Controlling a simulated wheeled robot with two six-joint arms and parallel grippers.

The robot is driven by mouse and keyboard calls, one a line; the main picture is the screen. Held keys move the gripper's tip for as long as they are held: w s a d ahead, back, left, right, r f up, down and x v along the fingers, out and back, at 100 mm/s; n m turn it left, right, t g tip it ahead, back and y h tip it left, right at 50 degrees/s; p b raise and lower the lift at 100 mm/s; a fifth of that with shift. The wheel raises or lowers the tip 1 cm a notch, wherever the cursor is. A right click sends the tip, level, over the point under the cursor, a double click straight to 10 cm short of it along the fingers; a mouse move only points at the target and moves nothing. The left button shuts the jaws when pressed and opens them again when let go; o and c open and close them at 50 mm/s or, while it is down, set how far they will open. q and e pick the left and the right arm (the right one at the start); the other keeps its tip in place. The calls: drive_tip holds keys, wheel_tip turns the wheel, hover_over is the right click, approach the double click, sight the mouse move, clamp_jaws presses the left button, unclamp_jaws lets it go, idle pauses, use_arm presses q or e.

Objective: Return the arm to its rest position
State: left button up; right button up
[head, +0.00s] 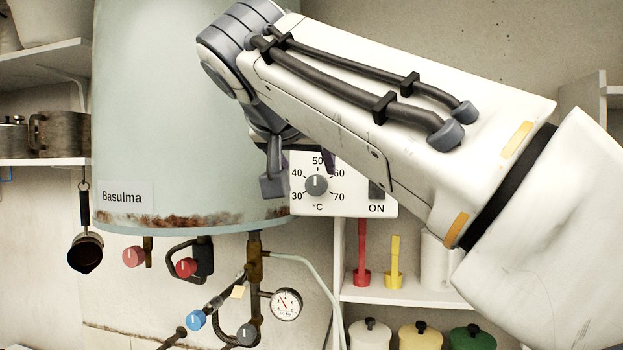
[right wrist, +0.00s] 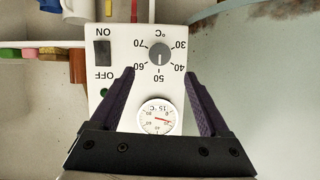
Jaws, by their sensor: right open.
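My right arm reaches in from the right across the head view. My right gripper (head: 300,174) is partly hidden behind its own wrist, in front of the white control box (head: 345,207). In the right wrist view the gripper (right wrist: 159,75) is open and empty. Its two purple fingers spread over the control box (right wrist: 125,20), which appears upside down. The temperature knob (right wrist: 159,54) lies between and beyond the fingertips, with its mark toward 50. I cannot tell whether the fingers touch the box. My left gripper is not in view.
The pale boiler (head: 160,110) stands behind the gripper, with valves and a pressure gauge (head: 286,304) below. The box has a dark switch (right wrist: 102,52), a green lamp (right wrist: 103,92) and a round thermometer (right wrist: 158,117). A shelf (head: 400,292) with red and yellow items is below the arm.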

drive_tip(key=shift+v, duration=0.85)
drive_tip(key=shift+f, duration=0.1)
